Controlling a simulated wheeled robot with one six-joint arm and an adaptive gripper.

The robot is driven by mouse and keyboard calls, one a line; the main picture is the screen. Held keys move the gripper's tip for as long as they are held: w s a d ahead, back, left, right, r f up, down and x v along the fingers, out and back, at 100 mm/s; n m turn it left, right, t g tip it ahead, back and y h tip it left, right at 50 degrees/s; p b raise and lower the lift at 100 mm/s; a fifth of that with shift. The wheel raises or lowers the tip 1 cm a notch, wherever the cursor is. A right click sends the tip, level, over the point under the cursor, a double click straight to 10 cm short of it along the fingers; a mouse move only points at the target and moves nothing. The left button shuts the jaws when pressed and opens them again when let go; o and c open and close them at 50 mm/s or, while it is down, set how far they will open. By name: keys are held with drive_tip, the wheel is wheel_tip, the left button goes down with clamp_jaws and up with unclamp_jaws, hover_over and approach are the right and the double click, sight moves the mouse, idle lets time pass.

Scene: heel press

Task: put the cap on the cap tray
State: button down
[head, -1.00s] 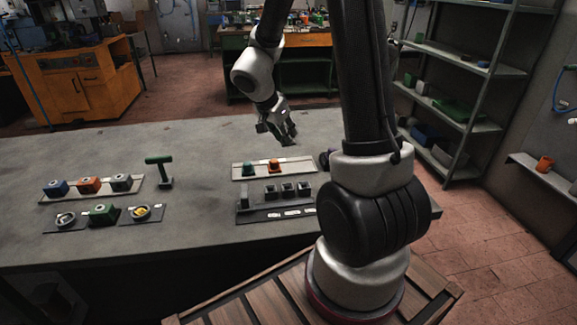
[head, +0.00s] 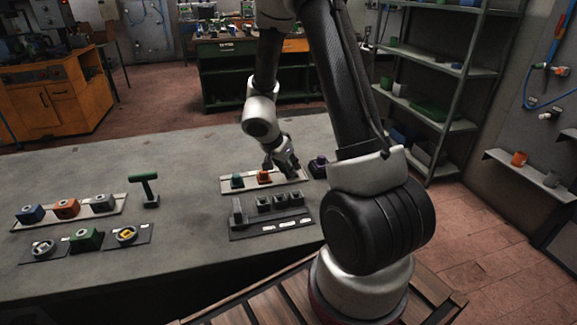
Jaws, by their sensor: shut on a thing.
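A pale strip-like tray (head: 235,190), which looks like the cap tray, lies on the grey table right of centre. A green cap (head: 237,181) and an orange cap (head: 264,177) stand on it, side by side. My gripper (head: 283,171) points down over the tray's right part, just right of the orange cap. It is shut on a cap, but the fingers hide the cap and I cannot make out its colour. Whether it touches the tray is too small to tell. A dark purple piece (head: 318,167) stands just past the tray's right end.
A dark rack (head: 238,233) with several grey blocks lies in front of the tray. A green T-shaped handle (head: 144,188) stands to the left. Further left are a pale strip (head: 120,205) with coloured blocks and dark plates (head: 140,233). The table behind the handle is clear.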

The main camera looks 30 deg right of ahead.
drive_tip(key=shift+f, duration=0.15)
drive_tip(key=c, duration=1.2)
unclamp_jaws()
